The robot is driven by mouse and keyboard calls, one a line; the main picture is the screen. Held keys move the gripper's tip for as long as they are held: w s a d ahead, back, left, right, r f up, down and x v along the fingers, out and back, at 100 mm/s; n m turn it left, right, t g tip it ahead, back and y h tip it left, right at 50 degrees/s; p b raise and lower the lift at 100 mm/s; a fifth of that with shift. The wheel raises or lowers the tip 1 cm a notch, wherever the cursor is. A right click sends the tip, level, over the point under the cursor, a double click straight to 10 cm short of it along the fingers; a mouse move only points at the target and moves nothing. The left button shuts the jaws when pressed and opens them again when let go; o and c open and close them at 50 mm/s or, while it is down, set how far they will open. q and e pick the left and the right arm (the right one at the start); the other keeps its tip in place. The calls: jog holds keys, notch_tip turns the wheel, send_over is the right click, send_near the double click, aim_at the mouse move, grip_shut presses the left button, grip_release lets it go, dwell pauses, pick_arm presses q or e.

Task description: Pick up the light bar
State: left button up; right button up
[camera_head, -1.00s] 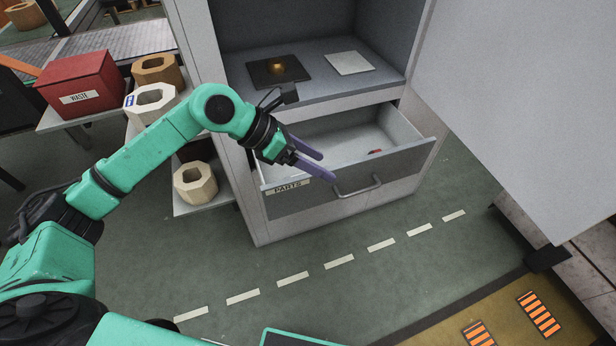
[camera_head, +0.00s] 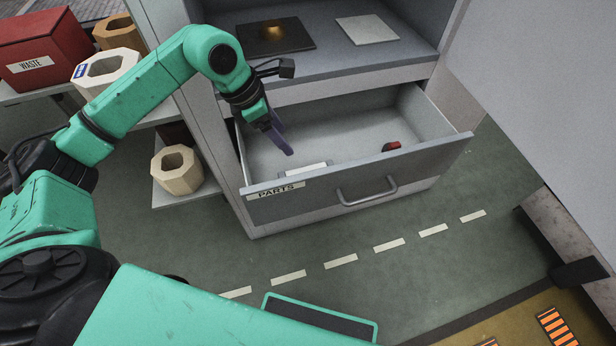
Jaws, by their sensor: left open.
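A light bar (camera_head: 306,168), pale and short, lies in the open parts drawer (camera_head: 352,140), close behind its front panel at the left. The front panel hides part of it. My left gripper (camera_head: 287,150) reaches over the drawer's left side with its purple fingers pointing down, just behind and to the left of the bar. It is open and holds nothing; the two fingers overlap in this view. I cannot tell how far the tips are above the drawer floor. My right gripper is not in view.
A red and black object (camera_head: 391,146) lies in the drawer's right part. The drawer's handle (camera_head: 367,191) juts forward. Above is a shelf with a dark plate (camera_head: 262,40) and a pale plate (camera_head: 366,29). Octagonal containers (camera_head: 177,170) and a red waste bin (camera_head: 43,52) stand left.

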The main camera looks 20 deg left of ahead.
aim_at(307, 170)
pick_arm(q)
jog(key=x, duration=1.5)
jog(key=shift+s+f, duration=0.1)
jog(key=shift+f, duration=0.3)
grip_shut()
